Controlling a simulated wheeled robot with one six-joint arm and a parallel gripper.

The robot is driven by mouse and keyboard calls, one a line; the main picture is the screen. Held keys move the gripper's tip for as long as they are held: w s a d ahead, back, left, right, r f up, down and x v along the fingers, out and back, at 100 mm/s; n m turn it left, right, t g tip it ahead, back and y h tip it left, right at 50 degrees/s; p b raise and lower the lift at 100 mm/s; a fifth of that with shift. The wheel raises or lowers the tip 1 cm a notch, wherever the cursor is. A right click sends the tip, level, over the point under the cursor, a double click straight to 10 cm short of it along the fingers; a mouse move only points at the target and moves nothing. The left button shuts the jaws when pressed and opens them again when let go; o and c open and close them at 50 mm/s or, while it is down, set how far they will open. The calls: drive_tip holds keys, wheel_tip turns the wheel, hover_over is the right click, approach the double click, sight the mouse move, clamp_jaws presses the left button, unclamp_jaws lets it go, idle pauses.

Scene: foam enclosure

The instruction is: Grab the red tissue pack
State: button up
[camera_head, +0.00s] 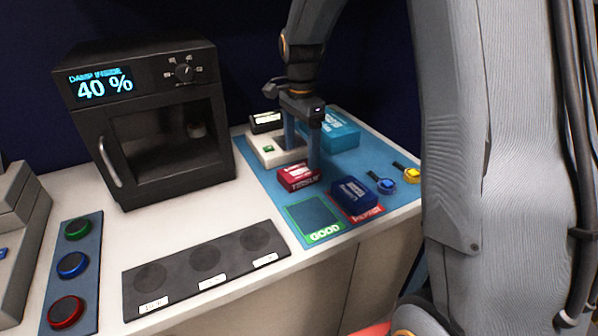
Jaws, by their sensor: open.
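The red tissue pack (296,177) lies on the blue mat (262,160), behind the green-outlined GOOD square. My gripper (301,156) comes down from above, just behind and over the red pack. Its two fingers are apart, one to the left and farther back, the other beside the pack's back right side. I see nothing between the fingers at their tips. I cannot tell whether the right finger touches the pack.
A black oven (150,120) stands left.

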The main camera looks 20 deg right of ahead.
sight(299, 171)
drive_tip(key=f, duration=0.2)
drive_tip(key=f+p, duration=0.2)
drive_tip(key=f, duration=0.1)
drive_tip(key=shift+a+f, duration=0.25)
drive_tip(key=shift+f, duration=0.1)
drive_tip(key=c, duration=1.2)
drive_tip(key=shift+o, duration=0.2)
